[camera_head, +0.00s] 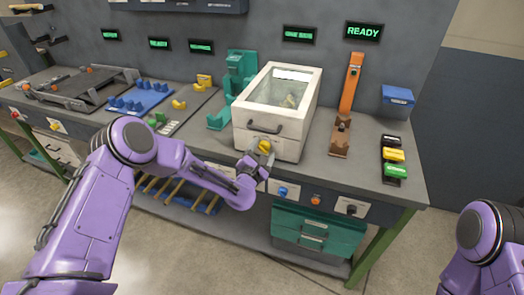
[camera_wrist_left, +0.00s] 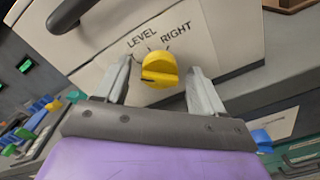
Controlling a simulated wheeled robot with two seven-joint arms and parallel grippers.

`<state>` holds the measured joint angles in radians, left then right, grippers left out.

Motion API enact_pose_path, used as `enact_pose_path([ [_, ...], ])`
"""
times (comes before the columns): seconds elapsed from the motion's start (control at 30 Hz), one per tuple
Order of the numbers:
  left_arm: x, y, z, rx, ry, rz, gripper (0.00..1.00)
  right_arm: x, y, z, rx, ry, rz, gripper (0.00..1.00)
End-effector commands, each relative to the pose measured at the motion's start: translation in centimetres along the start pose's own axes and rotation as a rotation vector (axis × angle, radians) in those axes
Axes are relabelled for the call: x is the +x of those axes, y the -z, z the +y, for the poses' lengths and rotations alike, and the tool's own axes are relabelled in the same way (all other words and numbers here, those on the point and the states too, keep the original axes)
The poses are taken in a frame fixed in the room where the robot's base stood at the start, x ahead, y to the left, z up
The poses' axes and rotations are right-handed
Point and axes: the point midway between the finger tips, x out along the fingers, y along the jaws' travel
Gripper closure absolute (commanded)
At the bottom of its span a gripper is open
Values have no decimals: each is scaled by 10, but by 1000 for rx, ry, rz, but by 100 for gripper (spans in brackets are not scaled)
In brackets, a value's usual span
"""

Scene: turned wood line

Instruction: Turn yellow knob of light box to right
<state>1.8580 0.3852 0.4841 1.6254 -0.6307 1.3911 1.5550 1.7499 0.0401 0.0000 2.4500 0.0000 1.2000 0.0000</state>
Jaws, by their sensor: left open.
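The light box (camera_head: 262,122) is a cream box with a glass lid and a dark handle on its front, standing on the grey workbench. Its yellow knob (camera_wrist_left: 159,70) sits on the front face, below the printed words LEVEL and RIGHT. The knob also shows in the head view (camera_head: 265,147). My left gripper (camera_wrist_left: 160,82) is open, with one finger on each side of the knob. Gaps show between the fingers and the knob. In the head view the left gripper (camera_head: 256,160) is at the box's lower front. My right gripper is out of view.
A green machine (camera_head: 240,75) stands left of the box, and a brown stand with an orange post (camera_head: 350,85) stands right. Black, yellow and green blocks (camera_head: 394,156) and a blue box (camera_head: 397,100) are at the bench's right end. Teal drawers (camera_head: 315,232) are below.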

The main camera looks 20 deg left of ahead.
Motion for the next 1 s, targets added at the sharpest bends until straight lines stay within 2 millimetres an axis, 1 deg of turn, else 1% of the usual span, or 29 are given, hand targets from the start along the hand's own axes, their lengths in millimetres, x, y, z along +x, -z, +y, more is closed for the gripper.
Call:
enact_pose_path([
  [0.07, 0, 0, 0, 0, 0, 0, 31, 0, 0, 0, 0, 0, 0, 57],
  [0.17, 0, 0, 0, 0, 0, 0, 60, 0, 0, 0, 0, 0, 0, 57],
  [0.2, 0, 0, 0, 0, 0, 0, 73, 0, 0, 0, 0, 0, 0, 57],
  [0.23, 0, 0, 0, 0, 0, 0, 83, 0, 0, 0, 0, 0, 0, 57],
  [0.27, 0, 0, 0, 0, 0, 0, 87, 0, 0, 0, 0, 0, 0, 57],
  [0.67, 0, 1, -1, 36, 0, -1, 87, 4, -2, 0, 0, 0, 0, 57],
  [1.0, -1, 2, -2, 174, 2, -1, 87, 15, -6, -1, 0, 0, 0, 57],
])
